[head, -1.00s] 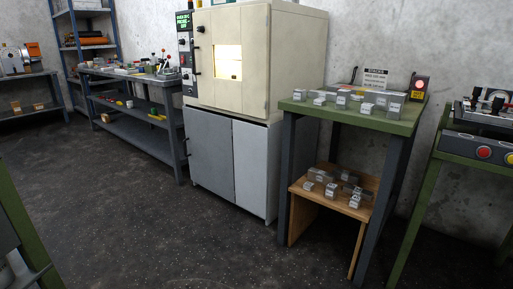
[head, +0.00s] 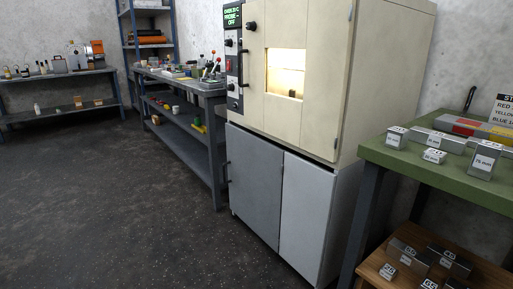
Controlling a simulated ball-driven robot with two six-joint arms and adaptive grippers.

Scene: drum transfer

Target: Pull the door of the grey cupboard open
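The grey cupboard (head: 253,187) stands at the middle of the head view, under a cream oven (head: 309,119) with a lit window. Its darker grey left door (head: 254,180) looks shut, with a dark upright handle (head: 227,175) at its left edge. A lighter panel (head: 305,222) is on its right and also looks closed. Neither of my grippers shows in the head view.
A green-topped table (head: 400,158) with labelled metal blocks stands close on the right, with a wooden shelf (head: 373,272) below. A grey workbench (head: 178,86) is behind on the left. The dark floor (head: 120,215) at left front is clear.

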